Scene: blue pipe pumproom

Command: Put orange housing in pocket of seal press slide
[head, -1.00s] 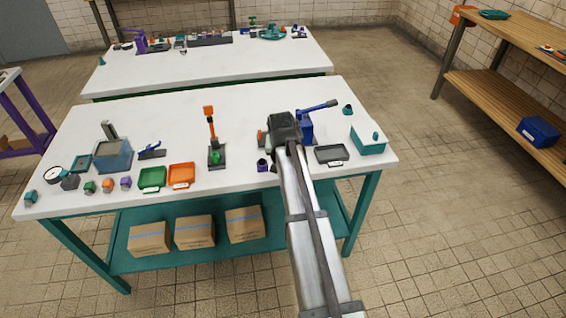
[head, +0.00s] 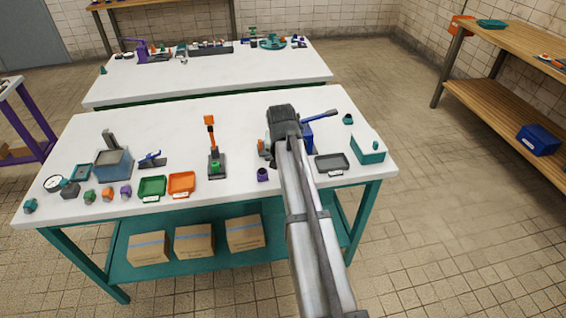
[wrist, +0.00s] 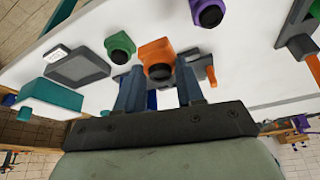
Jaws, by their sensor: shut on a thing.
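In the wrist view, the orange housing (wrist: 154,52), a blocky part with a dark round opening, is between the fingertips of my gripper (wrist: 158,78), which is shut on it. In the head view my wrist and arm hide the housing and fingertips. The seal press (head: 308,134) has a blue body and lever and is partly covered by my arm. An orange knob (head: 262,145) shows just left of my wrist; in the wrist view it is at the end of a grey part (wrist: 194,58) beside the right finger. The slide's pocket cannot be made out.
A purple housing (head: 263,175) is near the table's front edge. A green housing (wrist: 120,47) shows beside the orange one in the wrist view. A dark grey tray (head: 332,164) and a teal box (head: 368,150) are to the right. An orange-handled press (head: 215,160) stands to the left.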

